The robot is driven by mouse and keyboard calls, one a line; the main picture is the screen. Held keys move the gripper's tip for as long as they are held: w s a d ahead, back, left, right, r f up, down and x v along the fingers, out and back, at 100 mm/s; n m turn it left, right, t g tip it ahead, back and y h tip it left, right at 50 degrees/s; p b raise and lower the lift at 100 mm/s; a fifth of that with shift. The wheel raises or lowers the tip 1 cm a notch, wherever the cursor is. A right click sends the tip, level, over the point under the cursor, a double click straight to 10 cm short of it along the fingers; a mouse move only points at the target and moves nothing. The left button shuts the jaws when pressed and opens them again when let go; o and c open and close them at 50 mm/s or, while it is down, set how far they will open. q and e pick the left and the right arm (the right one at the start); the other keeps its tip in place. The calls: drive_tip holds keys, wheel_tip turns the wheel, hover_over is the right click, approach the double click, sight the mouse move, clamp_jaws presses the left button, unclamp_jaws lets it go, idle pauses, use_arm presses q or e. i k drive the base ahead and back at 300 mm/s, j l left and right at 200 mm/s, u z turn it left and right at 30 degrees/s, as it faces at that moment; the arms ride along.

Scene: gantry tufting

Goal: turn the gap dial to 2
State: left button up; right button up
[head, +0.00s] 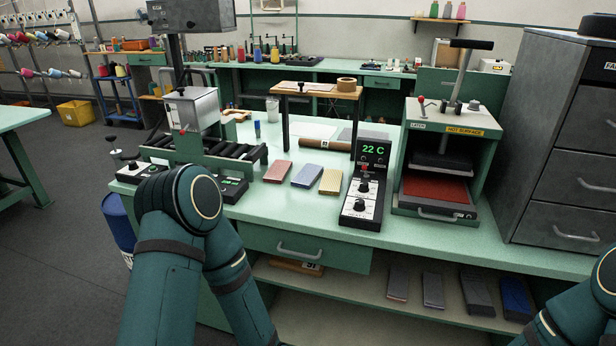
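On the green bench a small control box (143,170) with a black knob stands at the left end of the roller machine (205,150). Another small dark box (232,188) sits at the machine's front, partly hidden by my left arm. A black controller (364,185) showing "22 C" carries two round knobs, an upper one (363,186) and a lower one (360,206). The dial labels are too small to read, so I cannot tell which is the gap dial. Both my arms show at the bottom, but neither gripper is in view.
Red, blue and yellow blocks (305,175) lie between the roller machine and the controller. A press (446,165) marked "HOT SURFACE" stands right of the controller, beside a grey cabinet (570,130). Bare bench top (480,250) runs along the front edge.

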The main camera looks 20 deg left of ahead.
sight(133, 164)
drive_tip(key=u, duration=1.4)
drive_tip(key=z, duration=0.65)
drive_tip(key=i+j+z, duration=0.15)
drive_tip(key=j+z, duration=0.25)
drive_tip(key=i+j+z, duration=0.1)
drive_tip(key=j+z, duration=0.6)
drive_tip(key=j, duration=0.75)
drive_tip(key=j+z, duration=0.1)
drive_tip(key=j, duration=0.9)
